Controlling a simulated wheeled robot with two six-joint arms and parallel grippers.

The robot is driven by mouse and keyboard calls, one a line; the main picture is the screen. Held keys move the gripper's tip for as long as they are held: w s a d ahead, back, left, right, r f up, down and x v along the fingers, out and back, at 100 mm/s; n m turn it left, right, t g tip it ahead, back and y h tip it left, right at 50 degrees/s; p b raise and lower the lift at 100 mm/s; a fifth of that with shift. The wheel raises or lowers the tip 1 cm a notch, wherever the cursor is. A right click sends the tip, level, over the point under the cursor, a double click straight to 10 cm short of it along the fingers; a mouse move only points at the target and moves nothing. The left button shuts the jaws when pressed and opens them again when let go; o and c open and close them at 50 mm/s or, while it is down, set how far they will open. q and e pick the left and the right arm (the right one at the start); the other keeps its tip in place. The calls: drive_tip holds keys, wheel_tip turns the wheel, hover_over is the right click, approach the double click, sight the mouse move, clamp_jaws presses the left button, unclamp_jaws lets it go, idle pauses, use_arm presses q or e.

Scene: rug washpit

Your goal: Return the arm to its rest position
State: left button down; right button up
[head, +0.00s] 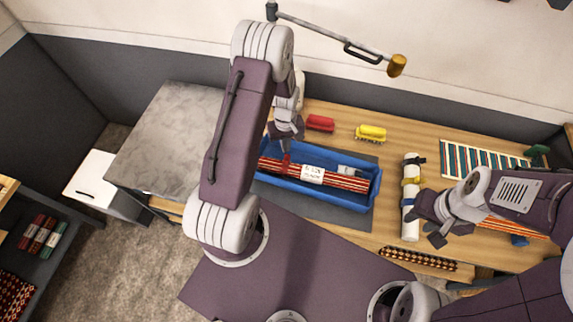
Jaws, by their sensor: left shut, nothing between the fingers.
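My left gripper (285,158) hangs over the left end of a blue tray (343,199), with its fingers together and empty. Its arm reaches up and across the middle of the view, hiding part of the tray's surroundings. The tray holds a red striped bundle with a white label (313,174). Whether the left fingertips touch anything in the tray cannot be told. My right gripper (424,228) is at the right, beside a white roll (411,225) with coloured straps. Its fingers look spread apart with nothing between them.
A red brush (320,123) and a yellow brush (370,133) lie behind the tray on the wooden table (430,136). A striped rug (480,158) lies at the right. A grey-topped counter (170,135) stands left. A wall-mounted arm with a brass end (397,66) hangs above.

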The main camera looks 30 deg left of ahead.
idle(0.3)
use_arm(q)
drive_tip(key=d+m+t+b, duration=0.3)
drive_tip(key=d+b, duration=0.3)
drive_tip(key=b, duration=0.9)
drive_tip(key=s+d+m+g+b, duration=0.1)
drive_tip(key=s+m, duration=0.4)
drive_tip(key=s, duration=0.7)
drive_tip(key=shift+s+d+f+g+b, duration=0.25)
drive_tip(key=shift+f+g+b, duration=0.15)
drive_tip(key=shift+f, duration=0.05)
drive_tip(key=shift+s, duration=0.15)
